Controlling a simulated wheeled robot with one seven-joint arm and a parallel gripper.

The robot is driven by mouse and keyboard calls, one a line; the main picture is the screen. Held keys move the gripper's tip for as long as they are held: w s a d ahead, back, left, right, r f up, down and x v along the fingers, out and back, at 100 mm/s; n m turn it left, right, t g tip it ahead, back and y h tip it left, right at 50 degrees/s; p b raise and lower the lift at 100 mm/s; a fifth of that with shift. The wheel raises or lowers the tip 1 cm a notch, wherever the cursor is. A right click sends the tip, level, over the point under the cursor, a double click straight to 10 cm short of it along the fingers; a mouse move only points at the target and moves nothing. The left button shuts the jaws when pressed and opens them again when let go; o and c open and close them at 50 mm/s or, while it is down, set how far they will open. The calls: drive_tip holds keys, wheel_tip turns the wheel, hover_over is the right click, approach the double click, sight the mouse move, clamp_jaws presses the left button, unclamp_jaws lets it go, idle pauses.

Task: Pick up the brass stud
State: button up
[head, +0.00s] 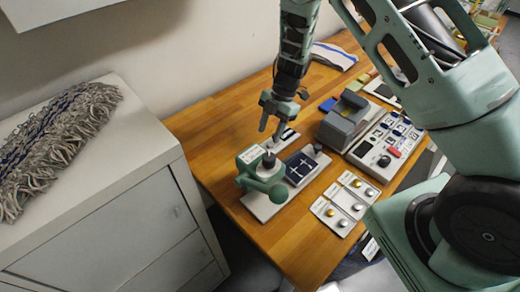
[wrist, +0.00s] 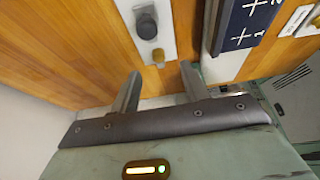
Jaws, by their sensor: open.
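Gold-coloured round studs show on a white sectioned tray (head: 346,218) near the front edge of the wooden table in the head view. One gold stud (head: 331,212) is at the tray's lower left and another gold stud (head: 356,184) is near its upper right. Silver-coloured studs sit beside them. I cannot tell which one the task means. My gripper (head: 270,130) is open and empty, pointing down above a green press, left of the tray.
The green press (head: 262,178) stands on a white base beside a dark blue marked panel (head: 300,167). A grey block-shaped device (head: 346,122) and a control panel (head: 388,144) stand farther right. A white cabinet (head: 90,190) with a shaggy mop head is at left.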

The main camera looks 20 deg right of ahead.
drive_tip(key=shift+a+p+x, duration=0.15)
drive_tip(key=shift+p+x, duration=0.55)
drive_tip(key=shift+x, duration=0.85)
drive_tip(key=shift+a+p+x, duration=0.2)
drive_tip(key=shift+p+x, duration=0.45)
drive_tip(key=shift+x, duration=0.95)
drive_tip(key=shift+w+r, duration=0.1)
drive_tip(key=shift+w, duration=0.05)
clamp_jaws()
